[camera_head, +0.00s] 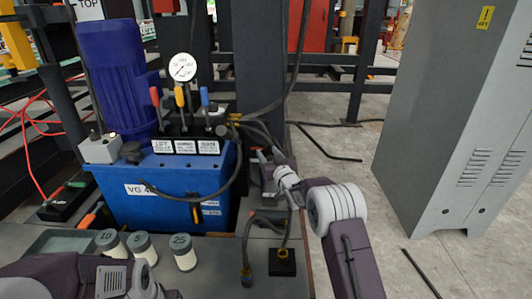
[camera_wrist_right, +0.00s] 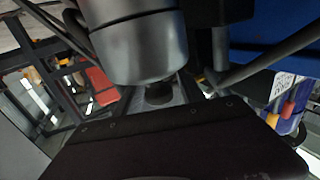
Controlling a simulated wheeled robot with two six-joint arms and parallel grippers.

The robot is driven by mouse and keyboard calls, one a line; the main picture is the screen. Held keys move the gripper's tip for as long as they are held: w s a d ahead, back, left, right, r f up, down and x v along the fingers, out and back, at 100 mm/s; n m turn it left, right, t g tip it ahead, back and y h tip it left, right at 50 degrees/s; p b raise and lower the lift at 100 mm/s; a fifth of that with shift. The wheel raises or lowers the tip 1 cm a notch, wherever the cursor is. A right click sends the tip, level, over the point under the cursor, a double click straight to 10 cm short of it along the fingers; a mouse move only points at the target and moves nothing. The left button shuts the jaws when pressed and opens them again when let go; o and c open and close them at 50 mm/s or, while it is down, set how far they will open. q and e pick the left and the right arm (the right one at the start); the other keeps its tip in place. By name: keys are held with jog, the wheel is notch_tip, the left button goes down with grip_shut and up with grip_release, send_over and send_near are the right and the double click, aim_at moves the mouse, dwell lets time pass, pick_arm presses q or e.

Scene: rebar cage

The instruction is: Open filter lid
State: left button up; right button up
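No part is labelled as the filter lid, and I cannot tell for sure which part it is. In the right wrist view a large dark grey cylinder (camera_wrist_right: 140,45), probably the filter housing, fills the upper middle, with a smaller dark round piece (camera_wrist_right: 159,93) below its end. A broad dark plate (camera_wrist_right: 175,148) fills the bottom of that view. My right gripper (camera_head: 268,163) is beside the right side of the blue tank (camera_head: 160,192), near dark hoses. Its fingers are too small and dark to tell open or shut. My left arm enters at the bottom left; its gripper is out of frame.
Three white jars with dark caps, marked 10 (camera_head: 112,246), 5 (camera_head: 143,247) and 25 (camera_head: 182,252), stand on the bench beside a shallow tray (camera_head: 62,242). A blue motor (camera_head: 118,75), gauge (camera_head: 183,67) and coloured levers top the tank. A grey cabinet (camera_head: 450,120) stands right.

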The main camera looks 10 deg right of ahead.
grip_shut()
jog(key=shift+f, duration=0.1)
dwell(1.1)
